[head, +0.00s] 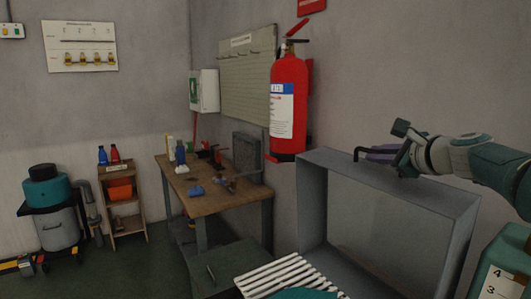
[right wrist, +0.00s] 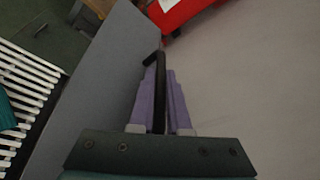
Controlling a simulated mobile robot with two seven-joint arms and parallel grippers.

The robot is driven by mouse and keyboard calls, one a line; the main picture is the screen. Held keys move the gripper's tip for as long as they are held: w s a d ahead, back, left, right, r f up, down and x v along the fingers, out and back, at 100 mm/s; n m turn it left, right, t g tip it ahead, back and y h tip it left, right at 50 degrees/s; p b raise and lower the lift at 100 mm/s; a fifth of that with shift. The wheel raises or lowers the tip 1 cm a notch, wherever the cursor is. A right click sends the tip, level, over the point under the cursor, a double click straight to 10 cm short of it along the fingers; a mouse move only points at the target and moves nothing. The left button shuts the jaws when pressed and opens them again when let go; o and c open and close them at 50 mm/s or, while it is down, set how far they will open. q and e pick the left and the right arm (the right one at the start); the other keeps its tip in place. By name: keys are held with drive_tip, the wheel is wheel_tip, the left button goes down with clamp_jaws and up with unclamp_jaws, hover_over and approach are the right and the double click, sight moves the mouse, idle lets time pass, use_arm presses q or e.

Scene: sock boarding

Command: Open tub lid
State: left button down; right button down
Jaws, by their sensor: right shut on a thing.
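The grey tub lid (head: 312,210) stands raised on edge at the right of the head view, its hollow inner side facing me. A black handle (head: 356,154) sits at its top edge. My right gripper (head: 370,153), with purple fingers, is shut on this handle. In the right wrist view the black handle (right wrist: 159,85) runs between the purple fingers (right wrist: 160,100), beside the grey lid face (right wrist: 100,75). The tub below is mostly out of view. White slats (head: 285,274) show in front of the lid. My left gripper is not in view.
A red fire extinguisher (head: 289,105) hangs on the wall close behind the lid. A wooden workbench (head: 210,205) with bottles and tools stands left of it. A small shelf (head: 128,220) and a teal-topped drum (head: 52,228) stand farther left. Green floor (head: 120,270) is open between.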

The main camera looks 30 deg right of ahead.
sight(411, 185)
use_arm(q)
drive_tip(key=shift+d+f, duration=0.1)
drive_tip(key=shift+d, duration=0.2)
use_arm(e)
drive_tip(key=shift+d, duration=0.6)
drive_tip(key=c, duration=0.9)
unclamp_jaws()
drive_tip(key=shift+w+a+f, duration=0.1)
drive_tip(key=p+v, duration=0.3)
drive_tip(key=shift+r, duration=0.2)
drive_tip(key=p+v, duration=0.1)
drive_tip(key=v, duration=0.2)
drive_tip(key=p+v, duration=0.1)
drive_tip(key=v, duration=0.1)
drive_tip(key=shift+s+f, duration=0.1)
drive_tip(key=shift+s, duration=0.4)
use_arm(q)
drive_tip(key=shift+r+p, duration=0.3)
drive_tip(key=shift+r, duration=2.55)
use_arm(e)
drive_tip(key=shift+s, duration=0.5)
drive_tip(key=shift+a, duration=0.1)
drive_tip(key=shift+c, duration=0.3)
